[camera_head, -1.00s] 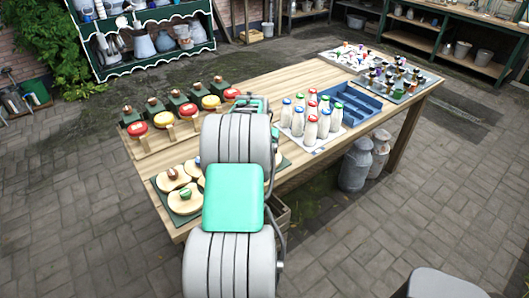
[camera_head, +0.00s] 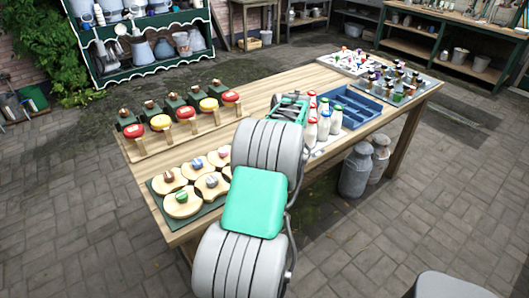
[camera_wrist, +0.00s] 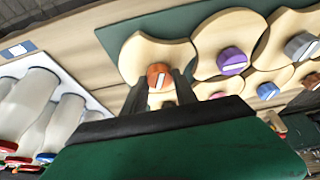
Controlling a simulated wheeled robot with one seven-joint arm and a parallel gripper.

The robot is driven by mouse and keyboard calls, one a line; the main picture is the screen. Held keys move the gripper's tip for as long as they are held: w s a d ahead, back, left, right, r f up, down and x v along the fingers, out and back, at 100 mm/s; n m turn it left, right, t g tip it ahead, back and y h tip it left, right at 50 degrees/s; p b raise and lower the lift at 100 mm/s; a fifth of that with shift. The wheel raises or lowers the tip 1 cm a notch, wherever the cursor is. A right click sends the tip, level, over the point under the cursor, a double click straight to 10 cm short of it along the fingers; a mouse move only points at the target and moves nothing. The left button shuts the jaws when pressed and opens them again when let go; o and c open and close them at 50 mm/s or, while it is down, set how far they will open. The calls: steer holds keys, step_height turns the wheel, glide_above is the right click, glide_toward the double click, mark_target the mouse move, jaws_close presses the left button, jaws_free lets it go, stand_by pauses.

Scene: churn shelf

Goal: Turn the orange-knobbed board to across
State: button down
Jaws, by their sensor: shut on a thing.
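In the wrist view the orange-knobbed board (camera_wrist: 143,52) is a pale wooden piece with a curved-in edge, at the corner of the dark green mat (camera_wrist: 118,38). Its orange knob (camera_wrist: 159,74) has a white mark that runs roughly up and down in the picture. My gripper (camera_wrist: 161,84) is shut on this knob, with one dark finger on each side. The green gripper body hides the board's lower part. In the head view my arm covers this board, and my green hand (camera_head: 290,108) shows beside the bottles.
Boards with purple (camera_wrist: 232,61), grey (camera_wrist: 301,45) and blue knobs (camera_wrist: 268,91) lie close by. White bottles (camera_wrist: 30,105) stand on a white mat to the left in the wrist view. A rack with red and yellow discs (camera_head: 172,138) lines the table's far left.

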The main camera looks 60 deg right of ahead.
steer(key=shift+d+n+t+y+p, duration=0.15)
steer(key=shift+n+y+p, duration=0.25)
steer(key=shift+n, duration=0.7)
steer(key=shift+n+t+y+p, duration=0.15)
steer(key=shift+n+y+p, duration=0.25)
steer(key=shift+n, duration=0.7)
steer(key=c, duration=1)
jaws_free()
steer(key=v, duration=0.7)
steer(key=shift+s+r, duration=0.2)
steer(key=shift+r, duration=0.2)
steer(key=shift+w, duration=0.1)
